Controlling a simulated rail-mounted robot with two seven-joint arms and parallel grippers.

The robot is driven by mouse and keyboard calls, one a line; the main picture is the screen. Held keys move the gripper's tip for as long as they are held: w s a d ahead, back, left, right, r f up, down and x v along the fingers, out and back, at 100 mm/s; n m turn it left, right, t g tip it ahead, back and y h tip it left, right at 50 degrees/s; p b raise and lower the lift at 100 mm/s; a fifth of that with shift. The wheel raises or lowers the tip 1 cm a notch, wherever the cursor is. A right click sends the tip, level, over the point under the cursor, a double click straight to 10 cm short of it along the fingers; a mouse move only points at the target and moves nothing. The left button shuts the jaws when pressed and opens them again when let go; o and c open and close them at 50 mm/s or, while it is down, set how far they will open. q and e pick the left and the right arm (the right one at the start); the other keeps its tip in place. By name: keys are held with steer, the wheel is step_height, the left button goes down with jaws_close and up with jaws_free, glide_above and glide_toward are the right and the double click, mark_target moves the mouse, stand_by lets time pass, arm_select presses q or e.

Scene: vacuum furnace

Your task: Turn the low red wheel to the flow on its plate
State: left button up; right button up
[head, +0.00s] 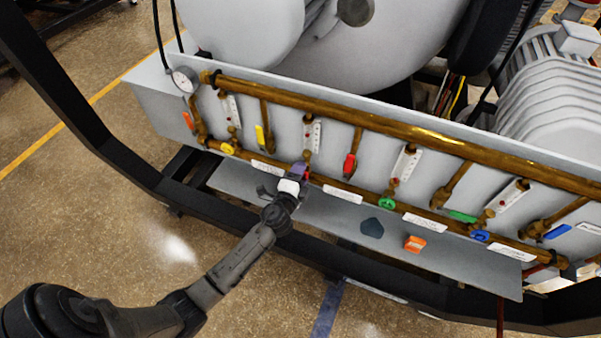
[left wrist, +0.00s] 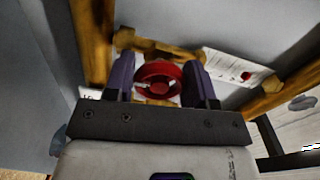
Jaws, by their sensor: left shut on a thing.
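The low red wheel (left wrist: 158,83) sits between the two purple fingers of my left gripper (left wrist: 161,80) in the left wrist view. The fingers flank its rim, and the gripper is shut on it. In the head view my left gripper (head: 298,171) is at the lower brass pipe, below a white flow gauge (head: 312,134), and mostly hides the wheel. A white plate (head: 342,194) is just right of the gripper; its writing is too small to read. The gauge also shows in the left wrist view (left wrist: 235,66), with a red mark on it. My right gripper is not in view.
A yellow wheel (head: 228,149), a green wheel (head: 387,203) and a blue wheel (head: 480,236) sit along the same pipe. A red lever (head: 349,166) hangs right of the gauge. An orange block (head: 415,243) lies on the grey ledge. A black frame bar (head: 430,285) runs in front.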

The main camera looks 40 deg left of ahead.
arm_select(q)
steer(key=shift+m, duration=1.3)
steer(key=o, duration=0.9)
steer(key=shift+s, duration=0.1)
steer(key=shift+s+d, duration=0.1)
steer(key=shift+s, duration=0.1)
steer(key=v, duration=1.3)
steer(key=shift+s, duration=0.1)
